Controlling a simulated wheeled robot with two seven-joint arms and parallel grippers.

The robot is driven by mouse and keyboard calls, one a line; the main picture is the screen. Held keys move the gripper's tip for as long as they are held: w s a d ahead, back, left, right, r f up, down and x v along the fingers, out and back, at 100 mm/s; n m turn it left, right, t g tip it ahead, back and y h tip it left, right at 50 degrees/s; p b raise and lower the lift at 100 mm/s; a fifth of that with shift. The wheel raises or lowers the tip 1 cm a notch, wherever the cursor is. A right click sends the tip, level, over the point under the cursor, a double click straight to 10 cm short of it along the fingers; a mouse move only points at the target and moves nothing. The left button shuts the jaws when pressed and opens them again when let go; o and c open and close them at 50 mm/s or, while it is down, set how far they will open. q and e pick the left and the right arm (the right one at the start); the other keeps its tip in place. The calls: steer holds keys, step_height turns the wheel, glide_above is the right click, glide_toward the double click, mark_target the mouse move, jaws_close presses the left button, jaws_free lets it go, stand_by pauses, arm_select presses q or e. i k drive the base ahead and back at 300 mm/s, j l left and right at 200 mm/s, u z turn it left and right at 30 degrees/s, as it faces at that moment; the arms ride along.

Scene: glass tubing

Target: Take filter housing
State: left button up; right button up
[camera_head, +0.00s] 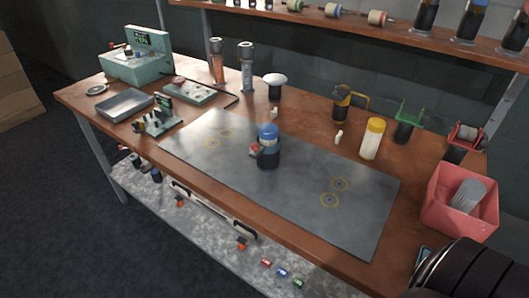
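A dark cylinder with a blue cap (268,147) stands upright on the grey mat (215,160) near the middle of the table. A small red round part shows at its left side. It looks most like a filter housing, but I cannot tell for sure. No gripper is at it, and neither of my grippers shows in the head view. A black ribbed part at the lower right corner appears to be my own arm.
A pink bin (455,215) with a grey part inside stands at the right. A yellow-capped jar (372,139) and a black mug-like item (341,104) stand behind the mat. A green device (135,62) and a metal tray (124,105) are at the left. A shelf (400,32) runs above the back.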

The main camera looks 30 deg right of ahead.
mark_target(268, 158)
steer(key=j+z, duration=0.2)
steer(key=j, duration=0.4)
steer(key=k+j+z, duration=0.2)
steer(key=j, duration=0.4)
steer(key=j+z, duration=0.2)
steer(key=j, duration=0.45)
